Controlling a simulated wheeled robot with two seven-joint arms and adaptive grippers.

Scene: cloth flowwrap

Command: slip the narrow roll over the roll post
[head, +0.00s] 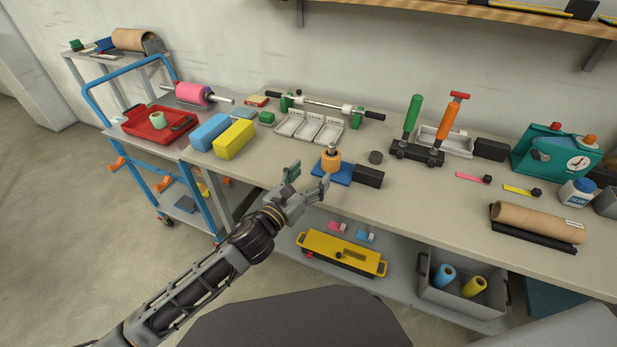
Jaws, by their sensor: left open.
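A small orange roll (331,161) stands upright on a blue base plate (341,176) near the table's front edge. The grey metal tip of the roll post (331,148) rises out of its top, so the roll appears to be around the post. I cannot tell whether it touches the base all round. My left gripper (308,180) is open and empty, just left and in front of the roll, apart from it, with its fingers spread. Another small roll, pale green (157,119), sits in the red tray (139,127) at the left. My right gripper is not in view.
A black block (369,177) adjoins the blue base. Blue (209,132) and yellow (234,139) blocks and a white tray (307,126) stand left and behind. A dark ring (376,157) lies close right. A cardboard tube (538,222) lies far right. The tabletop right of the black block is bare.

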